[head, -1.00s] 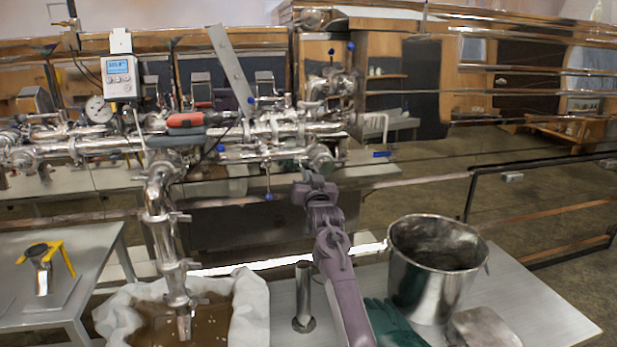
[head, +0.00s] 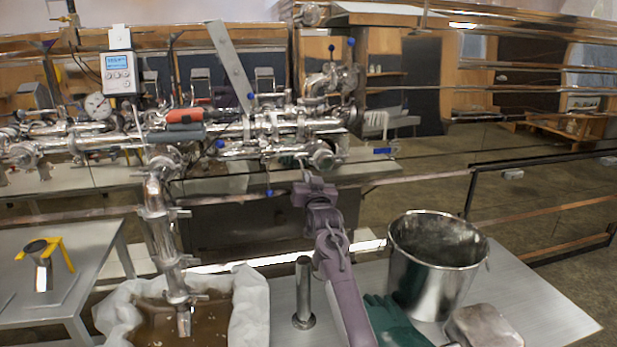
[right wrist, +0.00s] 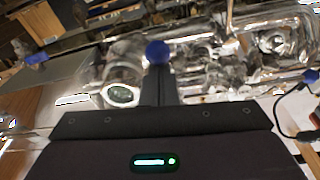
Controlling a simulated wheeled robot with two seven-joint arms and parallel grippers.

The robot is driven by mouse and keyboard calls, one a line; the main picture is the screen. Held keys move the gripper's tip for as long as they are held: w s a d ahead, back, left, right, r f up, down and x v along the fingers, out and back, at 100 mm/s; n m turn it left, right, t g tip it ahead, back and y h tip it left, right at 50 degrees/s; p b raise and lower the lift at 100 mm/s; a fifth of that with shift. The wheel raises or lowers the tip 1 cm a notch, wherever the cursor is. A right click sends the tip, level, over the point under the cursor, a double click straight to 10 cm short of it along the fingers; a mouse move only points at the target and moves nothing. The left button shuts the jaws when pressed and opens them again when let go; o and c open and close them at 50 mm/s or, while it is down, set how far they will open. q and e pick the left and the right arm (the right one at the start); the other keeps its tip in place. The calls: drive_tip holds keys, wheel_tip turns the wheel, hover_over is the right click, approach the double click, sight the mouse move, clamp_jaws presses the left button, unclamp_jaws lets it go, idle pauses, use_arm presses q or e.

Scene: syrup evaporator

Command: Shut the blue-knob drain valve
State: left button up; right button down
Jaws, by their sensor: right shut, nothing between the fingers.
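Several blue knobs sit on the steel pipework, and I cannot tell for sure which belongs to the drain valve. In the head view, one blue knob (head: 268,192) hangs low, left of my right gripper (head: 308,182); a blue handle (head: 383,151) sticks out to the right. My right gripper is shut and empty, just in front of and below the pipes. In the right wrist view, a blue knob (right wrist: 157,52) appears just beyond the tips of the shut fingers (right wrist: 158,82); contact cannot be told. My left gripper is not in view.
A steel bucket (head: 437,262) and green gloves (head: 395,322) rest on the front table (head: 540,300). A cloth-lined tub (head: 250,310) of brown liquid stands under the outlet pipe (head: 160,230). A red-handled tool (head: 187,117) lies on the pipes.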

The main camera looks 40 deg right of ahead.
drive_tip(key=f, duration=0.1)
drive_tip(key=f+b, duration=0.1)
drive_tip(key=w+f, duration=0.1)
drive_tip(key=shift+d, duration=0.25)
drive_tip(key=shift+w+d+f+b, duration=0.25)
drive_tip(key=shift+w+f+b, duration=0.2)
drive_tip(key=shift+f+b, duration=0.2)
drive_tip(key=shift+w+d+f+b, duration=0.25)
drive_tip(key=shift+w+f+b, duration=0.15)
drive_tip(key=shift+f+b, duration=0.25)
